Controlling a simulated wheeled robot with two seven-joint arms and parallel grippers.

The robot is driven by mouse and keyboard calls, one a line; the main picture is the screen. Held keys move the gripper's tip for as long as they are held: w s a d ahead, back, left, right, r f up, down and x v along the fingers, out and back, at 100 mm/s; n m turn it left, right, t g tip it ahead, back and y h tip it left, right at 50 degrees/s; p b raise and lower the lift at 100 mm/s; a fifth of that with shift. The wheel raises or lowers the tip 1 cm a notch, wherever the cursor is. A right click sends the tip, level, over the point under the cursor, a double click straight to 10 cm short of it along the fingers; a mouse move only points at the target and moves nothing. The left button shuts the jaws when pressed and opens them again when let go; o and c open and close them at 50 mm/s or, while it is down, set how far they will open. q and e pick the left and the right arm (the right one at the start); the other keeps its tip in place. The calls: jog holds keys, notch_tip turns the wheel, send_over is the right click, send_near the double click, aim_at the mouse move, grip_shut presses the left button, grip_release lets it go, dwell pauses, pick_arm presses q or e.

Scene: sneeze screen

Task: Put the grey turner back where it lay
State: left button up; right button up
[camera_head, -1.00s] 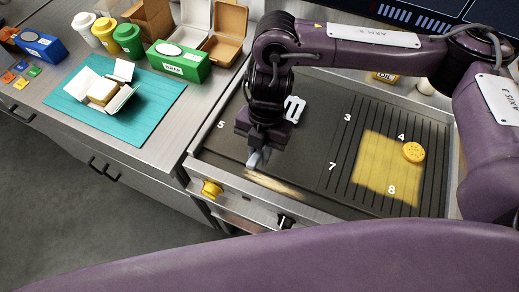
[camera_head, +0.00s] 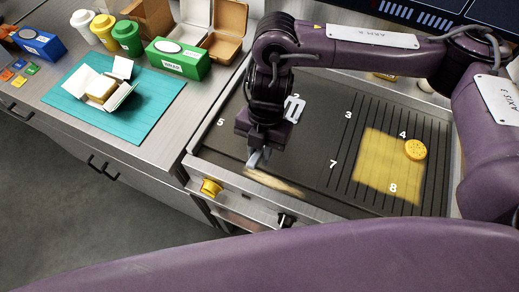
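A light grey slotted head (camera_head: 294,108), which looks like the turner, shows on the dark griddle (camera_head: 312,150) just right of my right wrist, by the number 2. Its handle is hidden behind my arm or too small to make out. My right gripper (camera_head: 258,160) points down over the front left of the griddle. Its grey fingertips are close to the surface; I cannot tell whether they are apart or hold anything. A pale tan streak (camera_head: 275,183) lies at the griddle's front edge just below them; what it is stays unclear. My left gripper is not in view.
A yellow patch (camera_head: 376,180) and a round yellow piece (camera_head: 414,149) are on the griddle's ribbed right side. A teal mat (camera_head: 140,122) with an open white wrapper lies left. Boxes, cups and an open carton (camera_head: 228,22) stand behind.

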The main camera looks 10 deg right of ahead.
jog(key=o, duration=0.5)
jog(key=shift+b+v, duration=0.35)
jog(key=shift+v, duration=3.55)
